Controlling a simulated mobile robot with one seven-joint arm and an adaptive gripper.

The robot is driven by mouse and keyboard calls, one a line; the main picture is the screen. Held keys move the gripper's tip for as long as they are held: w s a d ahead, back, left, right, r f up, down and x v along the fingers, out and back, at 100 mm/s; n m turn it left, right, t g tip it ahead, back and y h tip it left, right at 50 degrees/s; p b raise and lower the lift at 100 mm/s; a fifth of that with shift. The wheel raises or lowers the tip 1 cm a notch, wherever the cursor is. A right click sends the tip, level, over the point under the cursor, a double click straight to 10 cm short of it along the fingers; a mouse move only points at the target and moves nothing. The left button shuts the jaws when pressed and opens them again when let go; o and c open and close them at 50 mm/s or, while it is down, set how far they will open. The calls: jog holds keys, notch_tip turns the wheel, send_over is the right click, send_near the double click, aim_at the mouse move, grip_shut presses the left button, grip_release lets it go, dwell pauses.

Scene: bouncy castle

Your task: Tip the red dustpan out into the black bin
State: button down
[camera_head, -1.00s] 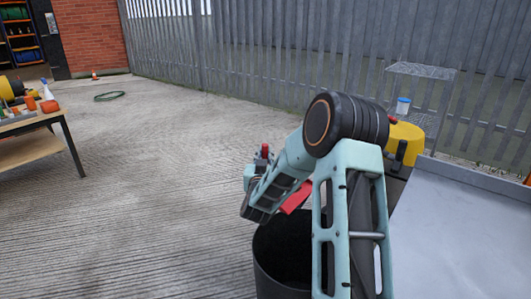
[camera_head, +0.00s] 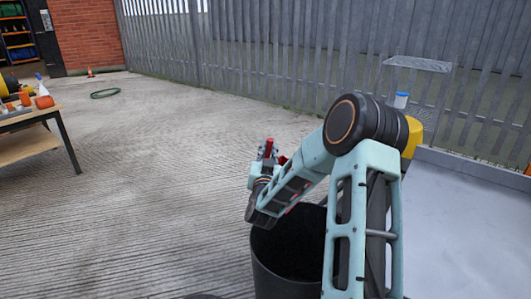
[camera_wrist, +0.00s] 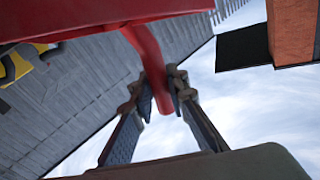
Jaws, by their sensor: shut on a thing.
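The red dustpan (camera_wrist: 75,14) fills the top of the wrist view, and its handle (camera_wrist: 148,55) runs down between my fingers. My gripper (camera_wrist: 162,92) is shut on that handle. In the head view my gripper (camera_head: 265,165) is beyond the black bin's far rim and higher than it. Only small red parts of the dustpan (camera_head: 282,160) show there; my arm hides the rest. The black bin (camera_head: 268,273) stands on the ground with its dark opening upward, partly behind my arm. I cannot see whether anything is in the pan or the bin.
A grey flat surface (camera_head: 450,235) with a raised edge lies at the right. A wooden table (camera_head: 30,145) with orange items stands at the left. The concrete between is mostly clear.

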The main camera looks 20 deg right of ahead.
jog(key=s+d+r+m+h+b, duration=0.3)
jog(key=s+d+r+m+h, duration=0.2)
jog(key=s+m, duration=0.7)
jog(key=shift+s+d+t+h+b, duration=0.4)
jog(key=shift+s+d+h, duration=0.1)
jog(key=shift+d+h, duration=0.7)
jog(key=shift+d+r, duration=0.1)
jog(key=shift+d, duration=0.1)
dwell(1.0)
jog(key=shift+d, duration=0.1)
